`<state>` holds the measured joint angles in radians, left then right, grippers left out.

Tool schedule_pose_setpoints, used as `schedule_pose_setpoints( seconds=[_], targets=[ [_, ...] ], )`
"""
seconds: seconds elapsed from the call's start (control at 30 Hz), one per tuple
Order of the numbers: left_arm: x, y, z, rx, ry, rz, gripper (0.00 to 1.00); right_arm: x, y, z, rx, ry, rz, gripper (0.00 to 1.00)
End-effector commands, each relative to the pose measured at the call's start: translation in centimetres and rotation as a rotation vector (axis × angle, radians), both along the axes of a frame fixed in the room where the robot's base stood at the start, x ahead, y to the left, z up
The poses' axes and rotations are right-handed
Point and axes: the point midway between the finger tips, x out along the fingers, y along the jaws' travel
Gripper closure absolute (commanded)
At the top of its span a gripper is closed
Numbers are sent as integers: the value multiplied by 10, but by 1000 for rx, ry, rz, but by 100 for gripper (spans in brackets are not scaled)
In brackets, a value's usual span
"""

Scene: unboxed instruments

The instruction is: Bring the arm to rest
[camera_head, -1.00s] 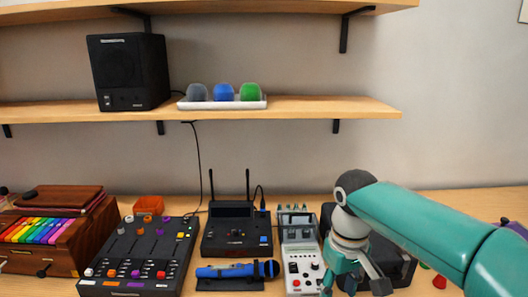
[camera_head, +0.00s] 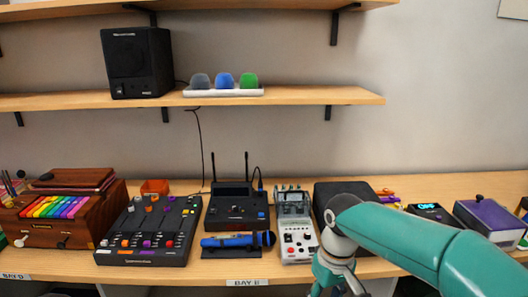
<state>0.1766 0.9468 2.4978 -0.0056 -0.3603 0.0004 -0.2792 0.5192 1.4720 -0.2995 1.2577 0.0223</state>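My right arm, teal with a grey wrist joint, comes in from the right edge. Its gripper (camera_head: 338,286) hangs down in front of the table's front edge, right of the grey pedal unit. The bottom of the picture cuts off its fingertips, so I cannot tell whether it is open or holds anything. My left gripper is not in view.
On the table (camera_head: 285,270) stand a wooden box with rainbow keys (camera_head: 55,207), a black mixer (camera_head: 150,235), a black receiver (camera_head: 237,212), a blue microphone (camera_head: 228,241), a grey unit (camera_head: 296,225), a black case (camera_head: 345,190) and a purple box (camera_head: 488,219).

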Motion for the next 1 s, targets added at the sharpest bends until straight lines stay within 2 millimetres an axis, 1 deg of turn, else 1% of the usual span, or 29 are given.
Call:
schedule_pose_setpoints(
  seconds=[0.03,0.17,0.27,0.3,0.37,0.4,0.47,0.5,0.57,0.6,0.7,0.8,0.9,1.0],
  targets=[
    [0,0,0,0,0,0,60,-1,1,-16,11,9,-4,53],
    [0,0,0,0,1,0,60,-2,6,-57,49,18,-19,53],
    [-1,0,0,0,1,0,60,-8,10,-96,86,27,-39,53],
    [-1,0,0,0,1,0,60,-12,11,-114,105,32,-52,53],
    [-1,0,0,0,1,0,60,-21,14,-143,133,42,-75,53],
    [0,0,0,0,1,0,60,-29,15,-165,156,47,-98,53],
    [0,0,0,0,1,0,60,-47,17,-201,193,58,-141,53],
    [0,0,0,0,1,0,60,-61,18,-224,217,63,-178,53],
    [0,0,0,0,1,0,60,-85,18,-255,249,68,-239,53],
    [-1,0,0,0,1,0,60,-101,18,-273,266,70,-280,53],
    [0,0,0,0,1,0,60,-141,16,-304,292,70,-382,53],
    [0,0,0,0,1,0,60,-173,13,-321,298,63,-461,53],
    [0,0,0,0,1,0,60,-193,10,-328,297,56,-515,53],
    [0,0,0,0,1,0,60,-203,6,-331,294,49,-540,53]
  ],
)
